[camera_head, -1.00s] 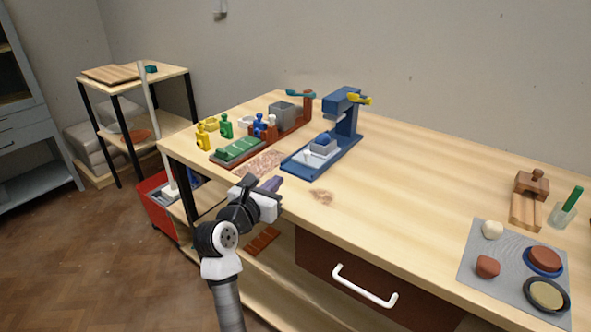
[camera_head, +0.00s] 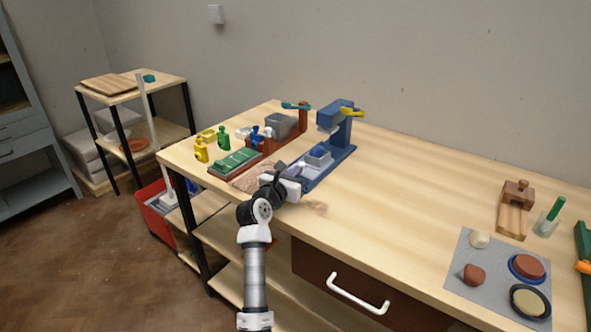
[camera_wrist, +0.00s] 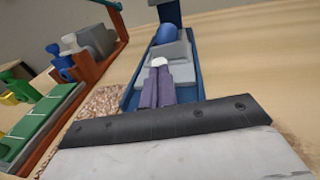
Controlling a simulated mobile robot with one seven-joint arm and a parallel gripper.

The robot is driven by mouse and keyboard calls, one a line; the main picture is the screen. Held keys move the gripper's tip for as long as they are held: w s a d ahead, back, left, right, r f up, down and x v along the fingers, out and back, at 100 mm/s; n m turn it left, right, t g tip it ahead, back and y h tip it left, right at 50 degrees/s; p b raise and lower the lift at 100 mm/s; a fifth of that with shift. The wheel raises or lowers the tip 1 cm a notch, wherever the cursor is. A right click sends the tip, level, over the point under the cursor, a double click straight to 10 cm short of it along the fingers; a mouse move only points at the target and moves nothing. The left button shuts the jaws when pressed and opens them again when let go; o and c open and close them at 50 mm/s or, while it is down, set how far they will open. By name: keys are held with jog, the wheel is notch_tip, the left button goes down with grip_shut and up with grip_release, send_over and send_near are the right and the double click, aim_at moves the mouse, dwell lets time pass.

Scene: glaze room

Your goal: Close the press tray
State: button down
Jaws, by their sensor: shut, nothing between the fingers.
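The blue press (camera_head: 340,127) stands near the back of the bench, with a yellow lever on top. A white knob (camera_wrist: 159,62) is at the tray's near part. My gripper (camera_wrist: 161,80) has its purple fingers together, empty, over the near end of the base and pointing at the knob. The fingertips appear right at the knob; whether they touch it I cannot tell.
A red-brown press (camera_head: 303,117) with a green-topped base (camera_head: 236,161) stands left of the blue press. A grey mat (camera_head: 490,270) with clay pieces lies at right. The bench middle is clear.

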aim_at(303, 165)
jog(key=shift+w+d, duration=0.1)
jog(key=shift+w, duration=0.15)
jog(key=shift+d+p+x, duration=0.15)
jog(key=shift+p+x, duration=0.1)
jog(key=shift+x, duration=0.75)
jog(key=shift+d+p+x, duration=0.15)
jog(key=shift+p+x, duration=0.05)
jog(key=shift+x, duration=0.75)
jog(key=shift+s+r, duration=0.15)
jog(key=shift+s+a, duration=0.1)
